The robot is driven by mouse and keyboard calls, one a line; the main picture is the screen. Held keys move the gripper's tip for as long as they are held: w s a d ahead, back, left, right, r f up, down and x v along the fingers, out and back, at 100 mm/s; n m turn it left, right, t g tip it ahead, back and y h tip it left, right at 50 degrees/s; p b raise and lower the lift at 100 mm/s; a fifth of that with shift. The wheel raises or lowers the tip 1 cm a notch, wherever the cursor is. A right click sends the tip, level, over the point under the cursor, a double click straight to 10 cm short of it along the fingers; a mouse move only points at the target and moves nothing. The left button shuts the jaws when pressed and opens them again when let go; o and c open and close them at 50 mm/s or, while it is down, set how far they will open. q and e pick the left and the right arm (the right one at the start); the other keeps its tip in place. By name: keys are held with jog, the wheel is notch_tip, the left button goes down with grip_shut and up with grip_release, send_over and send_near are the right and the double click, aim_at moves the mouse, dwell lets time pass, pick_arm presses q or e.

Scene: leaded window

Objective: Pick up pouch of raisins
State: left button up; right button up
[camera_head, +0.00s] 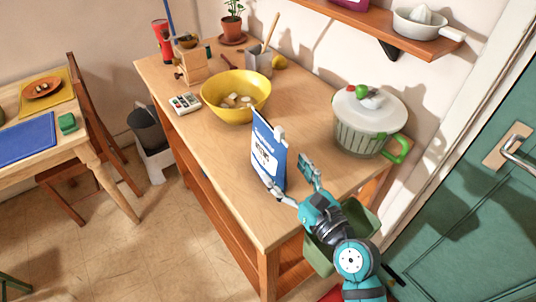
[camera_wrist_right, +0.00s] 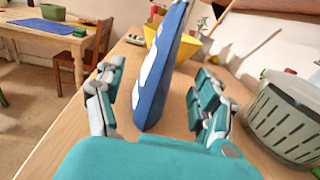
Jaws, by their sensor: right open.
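The pouch of raisins (camera_head: 266,148) is a blue and white packet standing upright near the front right part of the wooden worktable. It also shows in the right wrist view (camera_wrist_right: 158,85), seen edge-on with its top cut off by the frame. In the wrist view the pouch stands between the two spread fingers of the gripper (camera_wrist_right: 158,78), with a gap visible on each side. The fingers are not closed on it. My left gripper is not in view.
A lidded, ribbed pot (camera_head: 366,120) with a green handle stands right of the pouch. A yellow bowl (camera_head: 235,97) stands behind it. A shelf (camera_head: 385,28) hangs above, and a green door (camera_head: 470,215) is at right. The table (camera_head: 212,160) is clear left of the pouch.

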aim_at(269, 150)
jog(key=x, duration=0.3)
jog(key=shift+w+a, duration=0.1)
jog(key=shift+w, duration=0.2)
jog(key=p+x, duration=0.1)
jog(key=x, duration=0.4)
jog(key=shift+f, duration=0.2)
jog(key=shift+s, duration=0.1)
jog(key=shift+c, duration=0.6)
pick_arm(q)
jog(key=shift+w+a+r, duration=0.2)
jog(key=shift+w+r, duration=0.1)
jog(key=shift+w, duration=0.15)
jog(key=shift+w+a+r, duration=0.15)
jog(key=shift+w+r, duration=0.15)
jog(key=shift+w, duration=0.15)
pick_arm(e)
grip_shut()
jog(key=shift+r, duration=0.1)
